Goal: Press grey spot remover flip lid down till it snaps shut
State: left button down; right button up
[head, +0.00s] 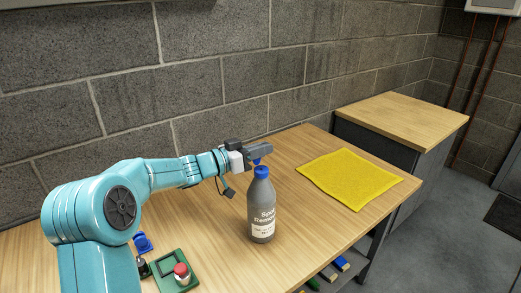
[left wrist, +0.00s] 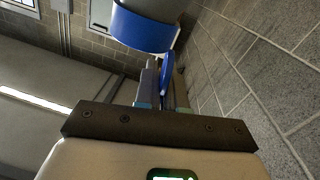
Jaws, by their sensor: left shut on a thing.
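The grey spot remover bottle (head: 262,212) stands upright on the wooden bench, with a blue cap (head: 262,172) on top. Its blue flip lid (head: 256,161) is raised from the cap and partly hidden by my left gripper (head: 262,154), which is just above the bottle top. In the left wrist view, the cap (left wrist: 143,30) is at the top and the lid (left wrist: 167,72) sticks out from its edge, between the fingers of my left gripper (left wrist: 163,82). My left gripper is shut on the lid. My right gripper is not in view.
A yellow cloth (head: 350,178) lies on the bench right of the bottle. A green box with a red button (head: 181,272) and a blue object (head: 142,243) are at the front left. A block wall (head: 200,70) runs behind. The bench's front edge is close to the bottle.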

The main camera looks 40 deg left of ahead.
pick_arm(q)
jog(key=shift+s+d+m+b, duration=0.15)
jog(key=shift+d+m+b, duration=0.25)
jog(key=shift+m, duration=0.6)
jog(key=shift+s+d+m+b, duration=0.1)
jog(key=shift+d+m+b, duration=0.3)
jog(key=shift+m, duration=0.6)
jog(key=shift+s+d+m+b, duration=0.2)
jog(key=shift+m+b, duration=0.35)
jog(key=shift+m, duration=0.45)
jog(key=c, duration=1.3)
grip_release()
jog(key=v, duration=1.6)
jog(key=shift+b, duration=0.45)
jog(key=shift+s, duration=0.2)
